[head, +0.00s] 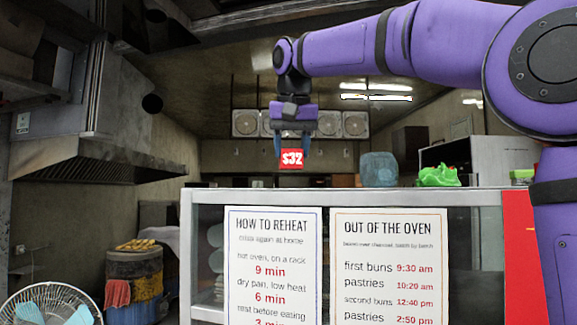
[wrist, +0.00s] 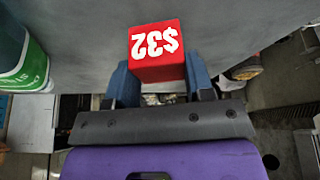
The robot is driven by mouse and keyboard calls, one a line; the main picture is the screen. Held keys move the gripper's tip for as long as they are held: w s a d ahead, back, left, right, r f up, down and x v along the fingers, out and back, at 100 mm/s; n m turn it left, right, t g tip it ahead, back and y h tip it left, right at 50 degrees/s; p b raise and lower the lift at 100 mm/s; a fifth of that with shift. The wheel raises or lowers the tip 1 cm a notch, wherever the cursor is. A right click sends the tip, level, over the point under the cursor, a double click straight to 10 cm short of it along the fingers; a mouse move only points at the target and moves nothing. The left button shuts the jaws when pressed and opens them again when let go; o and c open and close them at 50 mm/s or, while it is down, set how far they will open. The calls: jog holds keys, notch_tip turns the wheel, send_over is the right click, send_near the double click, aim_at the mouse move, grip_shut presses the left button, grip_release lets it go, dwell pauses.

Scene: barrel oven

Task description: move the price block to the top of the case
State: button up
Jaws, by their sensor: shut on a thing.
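The price block (head: 291,158) is a red cube with "$32" in white. My gripper (head: 292,143) points down and is shut on it, one blue finger on each side. In the head view the block shows above the top edge of the glass-fronted case (head: 400,189), with a gap between them in the picture. In the wrist view the block (wrist: 156,62) sits between the blue fingers (wrist: 157,84), its lettering upside down. A flat grey surface (wrist: 90,50) lies beyond it there. I cannot tell how far the block is from that surface.
On or behind the case's top at the right are a green crumpled bag (head: 438,176) and a bluish translucent container (head: 379,168). A green and white container (wrist: 22,62) stands at the left in the wrist view. Two posters hang on the case's front.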

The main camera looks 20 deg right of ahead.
aim_at(288, 165)
jog(key=shift+w, duration=1)
jog(key=shift+w+f, duration=0.15)
jog(key=shift+f, duration=1.65)
jog(key=shift+f, duration=0.1)
jog(key=o, duration=0.9)
jog(key=shift+o, duration=0.2)
jog(key=v, duration=1.2)
